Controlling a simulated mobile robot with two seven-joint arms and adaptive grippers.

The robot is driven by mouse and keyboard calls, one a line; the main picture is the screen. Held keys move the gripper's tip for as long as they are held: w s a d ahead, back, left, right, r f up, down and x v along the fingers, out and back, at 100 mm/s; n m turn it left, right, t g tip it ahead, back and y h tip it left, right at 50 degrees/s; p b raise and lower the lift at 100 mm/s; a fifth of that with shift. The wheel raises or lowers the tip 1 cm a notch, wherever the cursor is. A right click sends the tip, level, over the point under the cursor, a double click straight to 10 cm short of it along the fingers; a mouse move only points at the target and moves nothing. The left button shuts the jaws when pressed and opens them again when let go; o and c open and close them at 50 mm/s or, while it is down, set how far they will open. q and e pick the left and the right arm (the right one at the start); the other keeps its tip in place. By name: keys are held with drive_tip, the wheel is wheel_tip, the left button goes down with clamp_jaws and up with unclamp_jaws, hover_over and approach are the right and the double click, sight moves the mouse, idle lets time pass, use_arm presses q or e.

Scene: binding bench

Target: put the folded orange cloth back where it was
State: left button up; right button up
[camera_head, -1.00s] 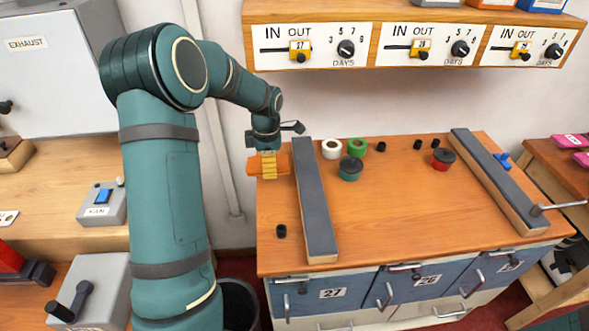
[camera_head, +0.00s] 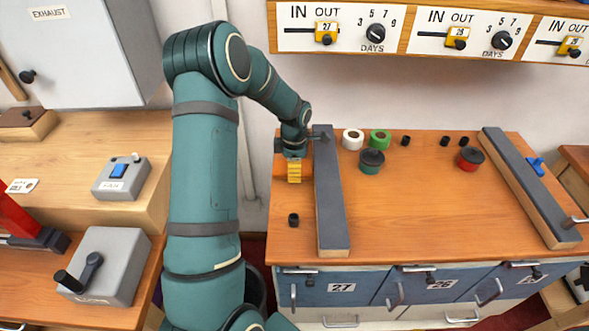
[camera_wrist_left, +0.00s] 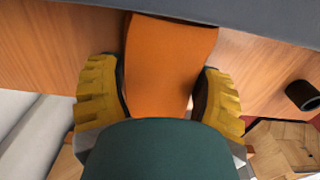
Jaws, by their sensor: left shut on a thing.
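The folded orange cloth (camera_wrist_left: 170,65) is held between the yellow-padded fingers of my left gripper (camera_wrist_left: 162,88) in the left wrist view. In the head view the cloth (camera_head: 279,165) shows beside the yellow fingers (camera_head: 294,172), at the back left of the wooden bench top (camera_head: 420,205). It is just left of the left grey-topped bar (camera_head: 331,195). The cloth's far end is close to the bar in the wrist view; I cannot tell whether they touch, or whether the cloth rests on the bench. My right gripper is not in view.
A small black cylinder (camera_head: 293,220) stands nearer the front left edge. White (camera_head: 352,139) and green (camera_head: 380,139) rolls, dark-lidded green (camera_head: 371,162) and red (camera_head: 470,160) pots stand beyond the bar. The bench middle is clear. A labelled panel (camera_head: 450,28) overhangs the back.

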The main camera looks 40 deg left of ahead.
use_arm(q)
drive_tip(key=shift+f, duration=0.25)
drive_tip(key=shift+f, duration=0.2)
drive_tip(key=o, duration=1.1)
drive_tip(key=shift+r, duration=0.15)
drive_tip(key=shift+r, duration=0.3)
wheel_tip(320, 180, up, 12)
drive_tip(key=p, duration=0.1)
drive_tip(key=shift+f+p, duration=0.25)
drive_tip(key=shift+p, duration=0.15)
